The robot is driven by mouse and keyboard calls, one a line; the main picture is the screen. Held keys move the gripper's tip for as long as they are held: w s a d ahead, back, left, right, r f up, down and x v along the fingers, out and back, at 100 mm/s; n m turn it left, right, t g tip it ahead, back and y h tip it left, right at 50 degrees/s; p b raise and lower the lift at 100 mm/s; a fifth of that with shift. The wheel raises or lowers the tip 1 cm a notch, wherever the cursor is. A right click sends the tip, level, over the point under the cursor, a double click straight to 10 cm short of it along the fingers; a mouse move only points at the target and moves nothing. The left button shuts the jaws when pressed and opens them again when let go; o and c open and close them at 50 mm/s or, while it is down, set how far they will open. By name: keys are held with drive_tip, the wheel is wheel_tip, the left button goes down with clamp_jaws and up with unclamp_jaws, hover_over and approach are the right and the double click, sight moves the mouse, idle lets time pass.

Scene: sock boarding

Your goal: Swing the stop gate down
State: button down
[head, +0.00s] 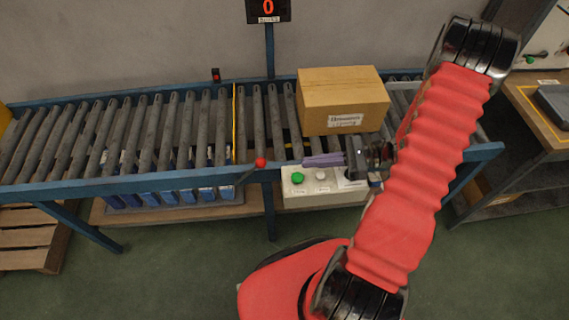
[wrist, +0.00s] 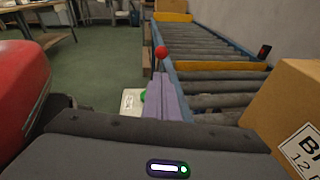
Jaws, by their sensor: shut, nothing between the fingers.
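The stop gate (head: 235,125) shows as a thin yellow bar across the conveyor rollers, left of the cardboard box. In the wrist view the yellow gate (wrist: 218,66) spans the belt ahead; I cannot tell its height above the rollers. A lever with a red ball knob (head: 260,162) is at the front rail by the gate's near end; the knob also shows in the wrist view (wrist: 161,52). My gripper (head: 305,162) has purple fingers, shut and empty, pointing left towards the knob and apart from it. The fingers show in the wrist view (wrist: 164,88).
The cardboard box (head: 342,98) sits on the rollers behind my gripper. A control box (head: 325,190) with a green button hangs just below the fingers. The blue front rail (head: 140,182) runs alongside. The rollers left of the gate are clear.

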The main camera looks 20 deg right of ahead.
drive_tip(key=x, duration=1)
drive_tip(key=shift+r, duration=0.1)
idle(0.5)
